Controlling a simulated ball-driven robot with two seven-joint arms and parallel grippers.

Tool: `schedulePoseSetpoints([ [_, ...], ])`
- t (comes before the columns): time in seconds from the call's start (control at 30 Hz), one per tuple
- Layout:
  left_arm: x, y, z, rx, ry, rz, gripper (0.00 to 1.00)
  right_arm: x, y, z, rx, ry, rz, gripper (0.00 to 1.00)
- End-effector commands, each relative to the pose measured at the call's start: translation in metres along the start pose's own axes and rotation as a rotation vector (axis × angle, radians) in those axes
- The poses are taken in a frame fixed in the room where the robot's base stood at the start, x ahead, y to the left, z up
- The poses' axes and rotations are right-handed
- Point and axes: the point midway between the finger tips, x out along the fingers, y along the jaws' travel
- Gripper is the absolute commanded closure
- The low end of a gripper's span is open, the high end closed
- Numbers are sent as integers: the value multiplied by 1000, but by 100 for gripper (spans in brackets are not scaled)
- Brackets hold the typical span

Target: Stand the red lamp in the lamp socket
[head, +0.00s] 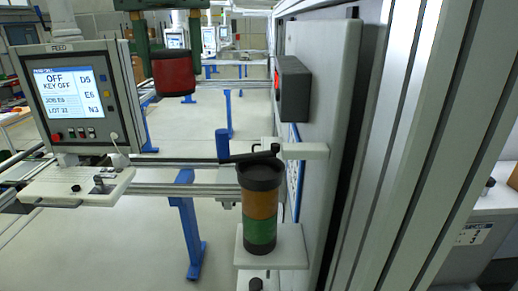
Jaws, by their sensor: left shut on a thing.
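The red lamp (174,75) is a short red cylinder with dark edges. It hangs roughly upright between the green jaws of my left gripper (170,48), which is shut on it, at the upper left. The lamp socket (261,171) is the dark, round, open top of a light column with an amber segment (260,204) above a green segment (260,231). The column stands upright on a pale bracket (290,251). In the picture the lamp is above and left of the socket, clearly apart from it. My right gripper is not in view.
A control panel (74,98) reading OFF and KEY OFF stands at the left. A dark lever (246,156) lies just behind the socket. A grey box with a red display (292,88) juts from the pale door. A metal post (425,130) closes off the right.

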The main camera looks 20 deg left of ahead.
Motion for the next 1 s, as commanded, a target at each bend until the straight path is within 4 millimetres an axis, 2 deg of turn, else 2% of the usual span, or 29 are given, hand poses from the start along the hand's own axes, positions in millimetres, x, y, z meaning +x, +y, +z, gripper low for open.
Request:
schedulePoseSetpoints([
  [0.03,9,-12,-5,7,3,5,79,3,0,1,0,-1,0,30],
  [0.23,35,-67,-28,13,4,5,79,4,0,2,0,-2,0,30],
  [0.4,69,-92,-38,11,3,3,79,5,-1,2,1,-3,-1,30],
  [0.7,97,-111,-46,8,2,2,79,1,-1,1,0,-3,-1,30],
  [0.83,117,-110,-45,6,2,1,79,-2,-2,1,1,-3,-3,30],
  [1.0,123,-110,-45,4,0,-2,79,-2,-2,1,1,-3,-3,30],
])
